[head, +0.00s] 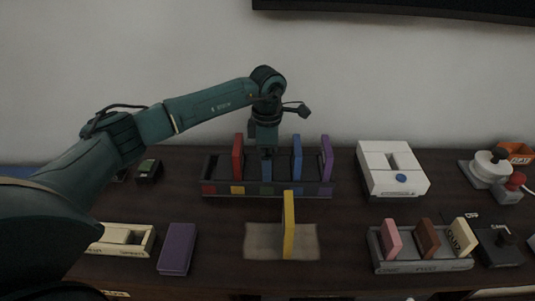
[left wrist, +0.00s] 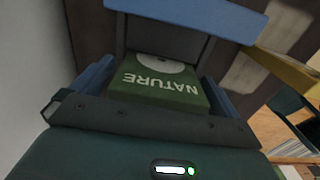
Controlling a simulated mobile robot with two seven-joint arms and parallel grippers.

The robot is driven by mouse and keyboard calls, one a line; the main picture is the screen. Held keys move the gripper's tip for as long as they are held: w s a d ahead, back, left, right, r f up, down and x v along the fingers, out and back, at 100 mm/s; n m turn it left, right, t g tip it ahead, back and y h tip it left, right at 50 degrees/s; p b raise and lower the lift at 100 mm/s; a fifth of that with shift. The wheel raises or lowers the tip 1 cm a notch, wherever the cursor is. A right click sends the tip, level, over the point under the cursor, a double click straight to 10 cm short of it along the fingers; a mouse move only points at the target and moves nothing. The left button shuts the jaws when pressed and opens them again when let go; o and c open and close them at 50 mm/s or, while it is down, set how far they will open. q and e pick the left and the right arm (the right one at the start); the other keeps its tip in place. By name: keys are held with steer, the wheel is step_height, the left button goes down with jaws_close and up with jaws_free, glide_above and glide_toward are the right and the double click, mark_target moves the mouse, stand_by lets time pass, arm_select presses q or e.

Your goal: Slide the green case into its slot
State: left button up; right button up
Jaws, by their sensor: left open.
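The dark rack (head: 216,190) stands at the back middle, with colored tags along its front. A red case (head: 238,157), a blue case (head: 297,158) and a purple case (head: 326,158) stand upright in it. My left gripper (head: 266,155) points down over the rack's green tag (head: 266,190), between the red and blue cases. In the left wrist view the green case (left wrist: 158,82), lettered NATURE, lies between my open left fingers. Whether they touch it, and how deep it sits, I cannot tell. My gripper hides it in the head view. My right gripper is out of view.
A yellow case (head: 289,225) stands on a tan mat (head: 262,240) in front. A purple box (head: 176,249) and a cream tray (head: 145,241) are front left. A small rack (head: 420,264) with several cases is front right. A white device (head: 392,168) stands behind.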

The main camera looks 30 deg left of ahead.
arm_select(q)
step_height(320, 180, up, 13)
steer(key=shift+r, duration=0.1)
stand_by(0.6)
